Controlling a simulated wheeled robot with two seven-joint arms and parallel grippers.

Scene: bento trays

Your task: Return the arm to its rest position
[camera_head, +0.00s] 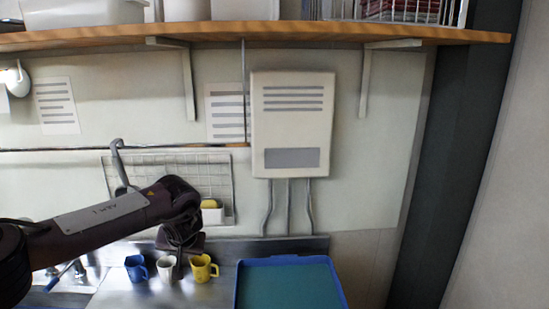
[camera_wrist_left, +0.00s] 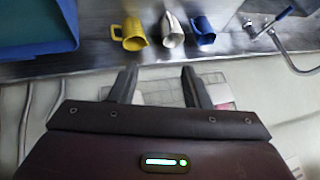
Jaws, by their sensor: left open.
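My left arm comes in from the left in the head view, and its gripper (camera_head: 180,262) points down above the counter by the mugs. In the wrist view the two fingers of my left gripper (camera_wrist_left: 160,88) stand apart with nothing between them. A blue mug (camera_head: 136,268), a white mug (camera_head: 166,268) and a yellow mug (camera_head: 204,268) stand in a row on the metal counter. The fingertips overlap the white mug's edge in the head view; I cannot tell whether they touch. In the wrist view they look apart from the mugs. My right gripper is not in view.
A blue-rimmed tray (camera_head: 238,290) with a teal floor lies right of the mugs. A sink with a tap (camera_wrist_left: 290,50) is on the left side. A wire rack (camera_head: 170,172) and a grey wall box (camera_head: 292,122) hang behind. A wooden shelf (camera_head: 270,33) runs above.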

